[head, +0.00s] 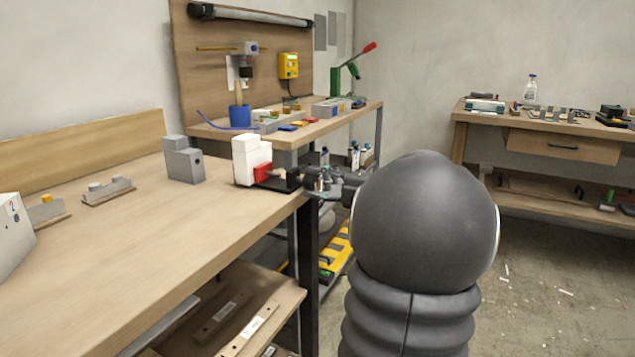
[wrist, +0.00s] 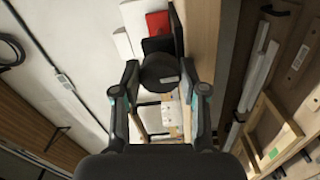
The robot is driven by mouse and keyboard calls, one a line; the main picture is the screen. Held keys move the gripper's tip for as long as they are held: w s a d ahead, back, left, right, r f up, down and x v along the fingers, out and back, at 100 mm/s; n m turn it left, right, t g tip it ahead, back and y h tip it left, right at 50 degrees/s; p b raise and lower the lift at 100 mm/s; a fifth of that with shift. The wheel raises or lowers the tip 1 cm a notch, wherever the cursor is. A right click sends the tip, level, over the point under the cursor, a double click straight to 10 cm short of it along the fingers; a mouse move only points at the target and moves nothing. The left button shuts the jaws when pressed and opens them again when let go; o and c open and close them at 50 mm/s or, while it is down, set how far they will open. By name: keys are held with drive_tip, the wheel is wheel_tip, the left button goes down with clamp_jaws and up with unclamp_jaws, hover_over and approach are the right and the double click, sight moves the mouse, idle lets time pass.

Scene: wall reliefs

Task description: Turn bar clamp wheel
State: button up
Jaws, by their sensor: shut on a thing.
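The bar clamp (head: 279,181) is at the near bench's right end, a dark body beside a red block (head: 262,172) and a white block (head: 250,160). Its round black wheel (wrist: 160,72) sits between my fingers in the wrist view. My gripper (head: 318,178) reaches in from the right in the head view, and it also shows in the wrist view (wrist: 159,78). It is shut on the wheel, one finger on each side. In the head view my dark arm stands in front, and the wheel is too small to make out clearly.
A grey stepped block (head: 183,160) stands left of the clamp on the wooden bench (head: 120,235). A second bench with a blue cup (head: 239,116) and a green press with a red lever (head: 352,72) is behind. Another workbench (head: 562,128) stands at the right.

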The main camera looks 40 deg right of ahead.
drive_tip(key=shift+d+r+m, duration=0.1)
drive_tip(key=shift+m, duration=1)
drive_tip(key=o, duration=1.1)
drive_tip(key=shift+o, duration=0.2)
drive_tip(key=shift+s, duration=0.2)
drive_tip(key=v, duration=1.1)
drive_tip(key=shift+s+d, duration=0.15)
drive_tip(key=shift+s, duration=0.1)
